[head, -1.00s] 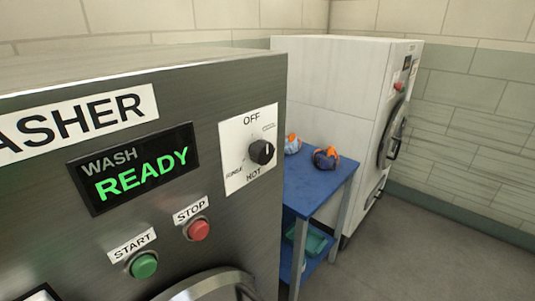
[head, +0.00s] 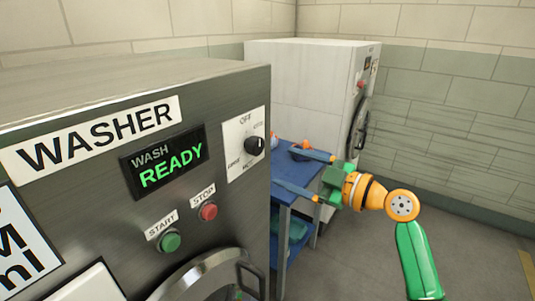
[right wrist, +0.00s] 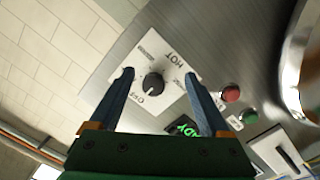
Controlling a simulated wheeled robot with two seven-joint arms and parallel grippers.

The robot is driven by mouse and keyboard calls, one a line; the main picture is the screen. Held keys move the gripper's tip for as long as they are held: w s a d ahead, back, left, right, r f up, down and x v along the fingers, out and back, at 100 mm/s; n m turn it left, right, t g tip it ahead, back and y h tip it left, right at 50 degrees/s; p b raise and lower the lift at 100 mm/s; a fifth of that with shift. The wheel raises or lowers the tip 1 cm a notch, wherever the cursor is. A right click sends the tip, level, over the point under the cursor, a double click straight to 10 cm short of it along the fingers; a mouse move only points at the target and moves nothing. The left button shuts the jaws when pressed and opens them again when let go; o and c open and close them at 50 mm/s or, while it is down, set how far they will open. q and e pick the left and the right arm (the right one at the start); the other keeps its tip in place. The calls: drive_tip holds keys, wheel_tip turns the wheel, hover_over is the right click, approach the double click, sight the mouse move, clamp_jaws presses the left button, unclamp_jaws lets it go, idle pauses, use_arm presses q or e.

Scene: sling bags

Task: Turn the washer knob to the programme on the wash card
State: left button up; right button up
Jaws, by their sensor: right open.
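The washer knob (head: 254,146) is a black dial on a white plate (head: 234,163) at the right of the steel washer front. OFF is at the top, HOT at the bottom, with smaller, unclear labels at the sides. It also shows in the right wrist view (right wrist: 154,85); its exact setting is hard to read. My right gripper (head: 275,164) is open and empty, to the right of the knob and apart from it. In the right wrist view its fingertips (right wrist: 159,75) appear on either side of the knob. A partly cut-off white card (head: 22,245) shows at lower left. My left gripper is out of view.
The display (head: 165,161) reads WASH READY. A green START button (head: 170,242) and red STOP button (head: 208,211) sit below it. A blue table (head: 290,155) with small bundles stands behind my right gripper, beside a white machine (head: 300,90).

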sight(260, 148)
wheel_tip(260, 148, up, 4)
drive_tip(key=s+a+n+y, duration=0.1)
drive_tip(key=s+n, duration=0.1)
drive_tip(key=shift+g, duration=0.3)
drive_tip(key=p+x, duration=0.2)
drive_tip(key=x, duration=0.1)
drive_tip(key=p+x, duration=0.1)
drive_tip(key=x, duration=0.2)
drive_tip(key=shift+w+a+p, duration=0.15)
drive_tip(key=shift+w+p, duration=0.2)
drive_tip(key=shift+w, duration=0.15)
drive_tip(key=shift+a+f, duration=0.1)
drive_tip(key=shift+a, duration=0.1)
drive_tip(key=shift+s, duration=0.1)
drive_tip(key=shift+d+f, duration=0.1)
drive_tip(key=shift+d, duration=0.05)
clamp_jaws()
